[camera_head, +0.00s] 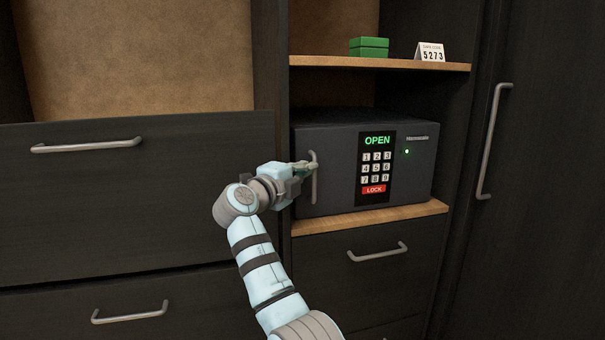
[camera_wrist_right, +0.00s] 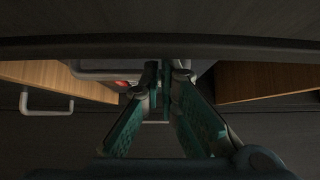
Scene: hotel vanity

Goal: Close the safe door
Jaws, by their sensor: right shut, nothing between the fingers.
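The dark grey safe stands in the niche, and its door (camera_head: 407,182) faces me, looking flush or nearly flush with the body; I cannot tell whether a small gap is left. The door carries a vertical bar handle (camera_head: 314,187) at its left and a keypad panel (camera_head: 376,168) with a green "OPEN" display and a red "LOCK" key. My right gripper (camera_head: 305,167) is shut and empty at the door's left edge, its tips at the upper part of the handle; contact is unclear. Its fingers (camera_wrist_right: 161,88) also show in the right wrist view. My left gripper is not in view.
A wooden shelf (camera_head: 340,62) above the safe holds a green box (camera_head: 369,47) and a code card (camera_head: 431,53) reading 5273. Drawers with bar handles lie left (camera_head: 88,145) and below (camera_head: 377,252). A tall door handle (camera_head: 494,140) is at right.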

